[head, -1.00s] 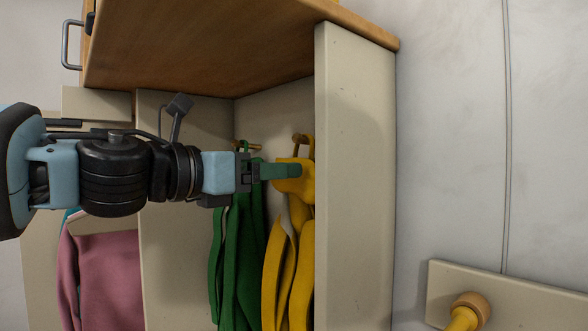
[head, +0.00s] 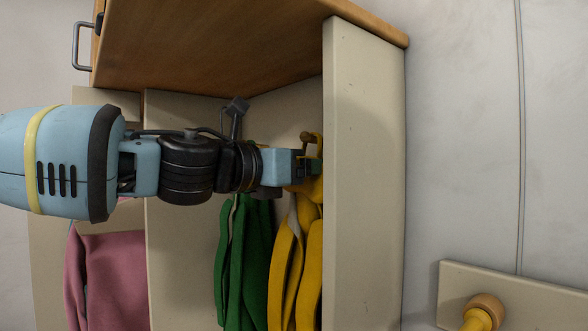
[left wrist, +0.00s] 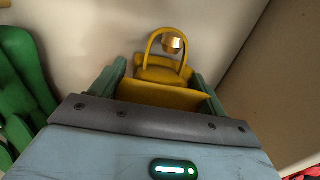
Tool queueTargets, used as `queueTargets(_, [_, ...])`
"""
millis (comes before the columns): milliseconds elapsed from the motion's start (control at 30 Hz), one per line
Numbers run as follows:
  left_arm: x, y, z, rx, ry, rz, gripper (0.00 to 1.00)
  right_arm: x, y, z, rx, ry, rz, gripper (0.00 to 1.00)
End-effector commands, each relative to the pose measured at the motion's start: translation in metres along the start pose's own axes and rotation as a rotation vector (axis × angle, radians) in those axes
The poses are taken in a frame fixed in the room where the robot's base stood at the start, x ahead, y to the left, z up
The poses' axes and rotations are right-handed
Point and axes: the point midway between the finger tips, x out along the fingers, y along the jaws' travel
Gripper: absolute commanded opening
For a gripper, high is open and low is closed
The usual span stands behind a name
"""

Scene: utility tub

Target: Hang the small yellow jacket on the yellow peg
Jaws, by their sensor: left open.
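The small yellow jacket (head: 288,265) hangs inside the cubby by a loop (left wrist: 152,42) over a wooden peg (left wrist: 172,42). The peg also shows in the head view (head: 306,137). My left gripper (head: 300,168) is at the jacket's top, just below that peg. In the left wrist view my left gripper (left wrist: 160,88) is open, with one finger on each side of the jacket's collar. In the head view the fingertips are mostly hidden. My right gripper is not in view.
A green garment (head: 243,265) hangs just left of the jacket. A cream side panel (head: 362,190) stands close to its right. A wooden shelf (head: 210,50) is above. A pink garment (head: 110,280) hangs farther left. The wall (head: 460,140) above the cream rail (head: 545,305) is clear.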

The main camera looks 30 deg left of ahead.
Motion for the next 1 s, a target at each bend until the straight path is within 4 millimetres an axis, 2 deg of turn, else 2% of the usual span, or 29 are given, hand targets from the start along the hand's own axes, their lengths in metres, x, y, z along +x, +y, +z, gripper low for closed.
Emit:
queueTargets(367, [0.0047,0.0000,0.0002,-0.001,0.000,0.000,0.75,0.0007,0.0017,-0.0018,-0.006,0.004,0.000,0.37])
queueTargets(800, [0.0045,0.0000,0.0000,-0.001,0.000,0.000,0.18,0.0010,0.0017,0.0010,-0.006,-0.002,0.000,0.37])
queueTargets(833, [0.0045,0.0000,0.0000,-0.001,0.000,0.000,0.15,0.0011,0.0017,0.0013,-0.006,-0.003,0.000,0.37])
queueTargets(1000, [0.0035,-0.0001,0.0016,0.000,-0.001,0.000,0.15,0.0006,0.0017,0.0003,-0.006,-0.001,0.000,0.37])
